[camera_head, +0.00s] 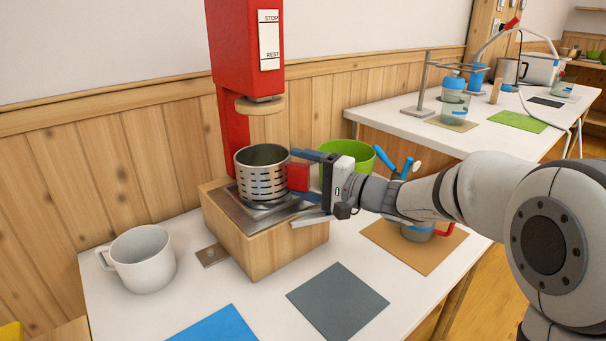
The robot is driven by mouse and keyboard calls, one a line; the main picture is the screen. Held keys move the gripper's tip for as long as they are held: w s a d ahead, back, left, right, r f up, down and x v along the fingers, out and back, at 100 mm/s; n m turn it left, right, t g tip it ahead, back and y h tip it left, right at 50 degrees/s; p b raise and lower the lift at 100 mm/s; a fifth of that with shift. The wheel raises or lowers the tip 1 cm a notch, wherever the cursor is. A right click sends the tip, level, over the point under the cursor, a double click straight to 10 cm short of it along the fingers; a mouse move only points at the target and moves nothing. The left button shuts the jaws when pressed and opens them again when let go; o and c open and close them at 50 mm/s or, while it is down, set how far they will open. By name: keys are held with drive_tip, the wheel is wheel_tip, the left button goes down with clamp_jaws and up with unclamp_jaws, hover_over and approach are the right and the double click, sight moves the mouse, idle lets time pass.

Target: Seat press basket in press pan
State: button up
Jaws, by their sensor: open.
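The press basket (262,175), a perforated metal cylinder with an open top and a red grip block (298,177) on its right side, stands upright on the press pan (228,207). The pan is a square metal tray on top of a wooden block. The basket's lower end appears to sit within the pan, but its exact seating cannot be told. My gripper (300,175) comes in from the right with its jaws open around the red grip block. The jaws and grip hide part of the basket's right side.
The red press (246,40) with a wooden disc (260,106) stands above the basket. A white mug (143,258) is at left. A green bowl (348,154) and a jar mug (416,232) lie near my arm. Grey (338,300) and blue (214,326) mats are in front.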

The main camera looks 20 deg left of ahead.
drive_tip(key=shift+d+f, duration=0.15)
drive_tip(key=shift+d, duration=0.55)
drive_tip(key=shift+a+b, duration=0.2)
drive_tip(key=shift+b, duration=0.2)
drive_tip(key=shift+a, duration=0.45)
drive_tip(key=shift+r, duration=0.8)
drive_tip(key=shift+w, duration=0.1)
drive_tip(key=shift+f+b, duration=0.6)
drive_tip(key=shift+b, duration=0.15)
